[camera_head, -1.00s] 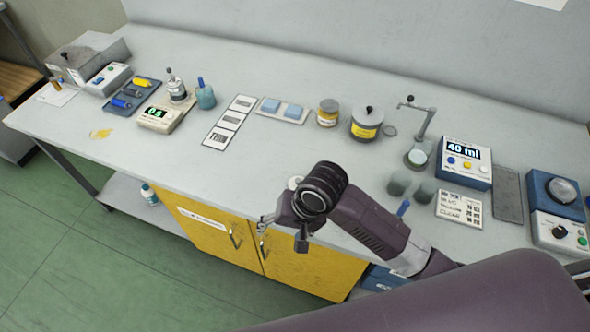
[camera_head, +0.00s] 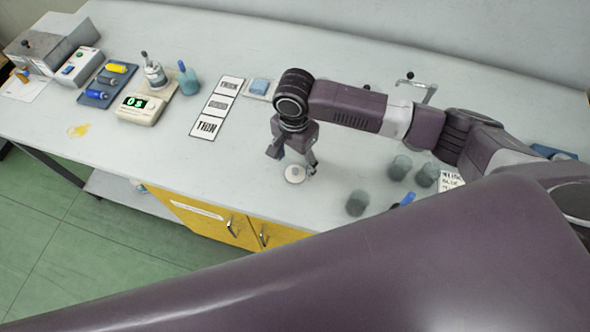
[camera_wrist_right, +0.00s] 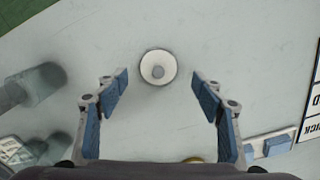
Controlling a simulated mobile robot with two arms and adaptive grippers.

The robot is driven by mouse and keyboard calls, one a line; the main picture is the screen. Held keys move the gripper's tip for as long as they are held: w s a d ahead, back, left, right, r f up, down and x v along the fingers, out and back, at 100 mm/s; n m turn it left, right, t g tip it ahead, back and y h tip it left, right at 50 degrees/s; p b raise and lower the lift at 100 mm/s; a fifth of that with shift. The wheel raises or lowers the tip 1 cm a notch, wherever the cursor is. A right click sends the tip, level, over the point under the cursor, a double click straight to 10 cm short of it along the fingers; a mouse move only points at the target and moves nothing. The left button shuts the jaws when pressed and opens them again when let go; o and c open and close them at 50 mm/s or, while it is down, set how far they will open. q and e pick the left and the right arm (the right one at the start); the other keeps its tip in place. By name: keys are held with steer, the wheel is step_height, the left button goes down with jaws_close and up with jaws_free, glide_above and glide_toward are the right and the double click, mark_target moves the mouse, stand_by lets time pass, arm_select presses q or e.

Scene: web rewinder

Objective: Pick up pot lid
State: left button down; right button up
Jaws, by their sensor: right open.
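The pot lid (camera_head: 294,173) is a small round white disc near the front edge of the bench. In the right wrist view, the lid (camera_wrist_right: 158,67) shows from above with a grey knob in its middle. My right gripper (camera_head: 293,162) is open and points down over the lid. In the wrist view, the open fingers (camera_wrist_right: 160,84) are on either side of the lid's near edge, with nothing between them but bench and lid. The lid lies flat, apart from both fingers. My left gripper is not in view.
Translucent cups (camera_head: 400,167) stand right of the lid, with another cup (camera_head: 357,202) nearer the edge. Label cards (camera_head: 217,108) lie to the left, beside a white tray with a blue block (camera_head: 260,87). My right arm hides much of the bench's right side.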

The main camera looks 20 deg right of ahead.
mark_target(296, 169)
step_height(296, 169, down, 3)
steer(key=shift+d+r, duration=0.15)
steer(key=shift+f, duration=0.45)
steer(key=c, duration=0.8)
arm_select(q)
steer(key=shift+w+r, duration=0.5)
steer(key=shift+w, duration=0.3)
arm_select(e)
steer(key=shift+c, duration=0.3)
